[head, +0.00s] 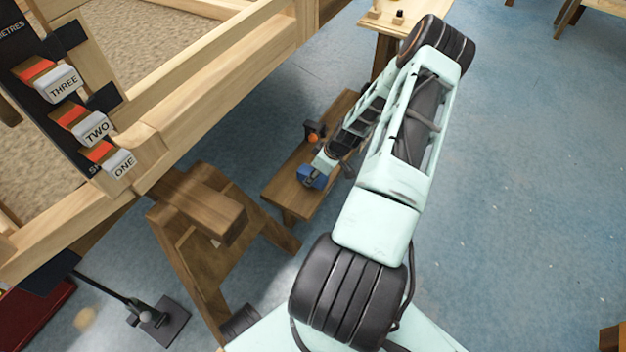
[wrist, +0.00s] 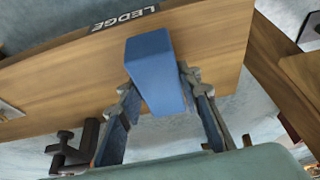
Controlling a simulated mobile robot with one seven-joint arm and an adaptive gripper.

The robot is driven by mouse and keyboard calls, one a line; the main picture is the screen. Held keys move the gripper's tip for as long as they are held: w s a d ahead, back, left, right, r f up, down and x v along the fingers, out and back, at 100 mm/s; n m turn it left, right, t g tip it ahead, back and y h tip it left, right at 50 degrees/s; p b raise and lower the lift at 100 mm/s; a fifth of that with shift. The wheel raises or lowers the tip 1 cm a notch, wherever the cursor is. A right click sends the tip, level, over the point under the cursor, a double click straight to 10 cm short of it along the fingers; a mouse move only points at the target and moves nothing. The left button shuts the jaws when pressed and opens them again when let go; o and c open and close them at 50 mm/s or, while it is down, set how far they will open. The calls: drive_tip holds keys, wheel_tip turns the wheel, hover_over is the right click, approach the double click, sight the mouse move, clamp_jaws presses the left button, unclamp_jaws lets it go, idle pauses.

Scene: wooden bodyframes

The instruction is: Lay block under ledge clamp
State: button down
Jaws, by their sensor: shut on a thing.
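My gripper (wrist: 158,92) is shut on a blue block (wrist: 153,62), with one finger on each side of it. The block also shows in the head view (head: 311,177), over the near end of a low wooden bench or ledge (head: 283,183). In the wrist view the wooden board (wrist: 60,82) carries a black "LEDGE" label (wrist: 124,17). A black clamp (wrist: 68,150) is at the board's edge at lower left. In the head view the clamp (head: 313,128) has an orange part (head: 312,138). I cannot tell whether the block touches the wood.
A wooden frame with blocks marked "THREE" (head: 63,84), "TWO" (head: 97,131) and "ONE" (head: 119,163) stands at left. A wooden trestle (head: 205,245) stands near the bench. A small table (head: 385,30) is behind. Blue floor (head: 530,180) is open at right.

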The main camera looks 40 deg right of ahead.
drive_tip(key=shift+f, duration=0.75)
drive_tip(key=shift+f, duration=0.15)
drive_tip(key=c, duration=1.4)
unclamp_jaws()
drive_tip(key=shift+r, duration=0.25)
drive_tip(key=p+v, duration=0.4)
drive_tip(key=v, duration=0.7)
drive_tip(key=shift+s+r, duration=0.25)
drive_tip(key=shift+r, duration=0.1)
